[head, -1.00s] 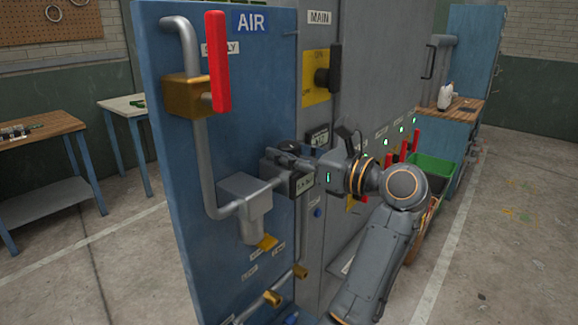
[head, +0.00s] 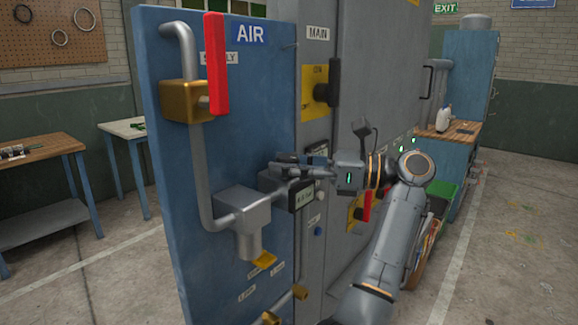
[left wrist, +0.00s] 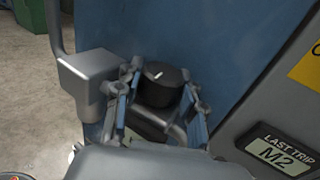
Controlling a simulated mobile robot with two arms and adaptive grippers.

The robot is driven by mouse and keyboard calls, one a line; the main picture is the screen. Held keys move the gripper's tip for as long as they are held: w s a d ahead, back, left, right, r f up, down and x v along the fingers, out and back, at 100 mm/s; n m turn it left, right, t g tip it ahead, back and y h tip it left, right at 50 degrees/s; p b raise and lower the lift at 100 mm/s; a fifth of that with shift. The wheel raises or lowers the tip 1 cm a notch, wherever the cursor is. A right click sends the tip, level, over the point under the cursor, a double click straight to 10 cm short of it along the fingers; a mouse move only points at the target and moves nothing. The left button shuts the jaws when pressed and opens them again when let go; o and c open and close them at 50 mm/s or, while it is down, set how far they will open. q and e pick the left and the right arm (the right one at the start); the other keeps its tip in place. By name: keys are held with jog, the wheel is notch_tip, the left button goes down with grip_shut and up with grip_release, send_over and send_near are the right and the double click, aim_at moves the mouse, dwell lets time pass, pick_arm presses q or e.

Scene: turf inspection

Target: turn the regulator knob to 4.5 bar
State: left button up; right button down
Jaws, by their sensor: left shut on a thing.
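The regulator knob (left wrist: 162,88) is a dark round cap with a white pointer mark, seen from above in the left wrist view. My left gripper (left wrist: 163,97) has its two fingers on either side of the knob, shut on it. In the head view my left gripper (head: 285,165) reaches from the right to the blue AIR panel and hides the knob. A small dark display (head: 304,197) sits just below the gripper; its digits are too small to read. My right gripper is not in view.
A grey pipe unit (head: 242,211) stands left of the regulator, below a red supply lever (head: 216,65). The grey cabinet's MAIN switch (head: 322,90) is above my arm. A LAST TRIP display reading M2 (left wrist: 277,153) is close right of the gripper.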

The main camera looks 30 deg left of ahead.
pick_arm(q)
jog(key=shift+f, duration=0.1)
jog(key=o, duration=1.2)
jog(key=shift+a, duration=0.15)
notch_tip(320, 180, up, 10)
jog(key=shift+r, duration=0.1)
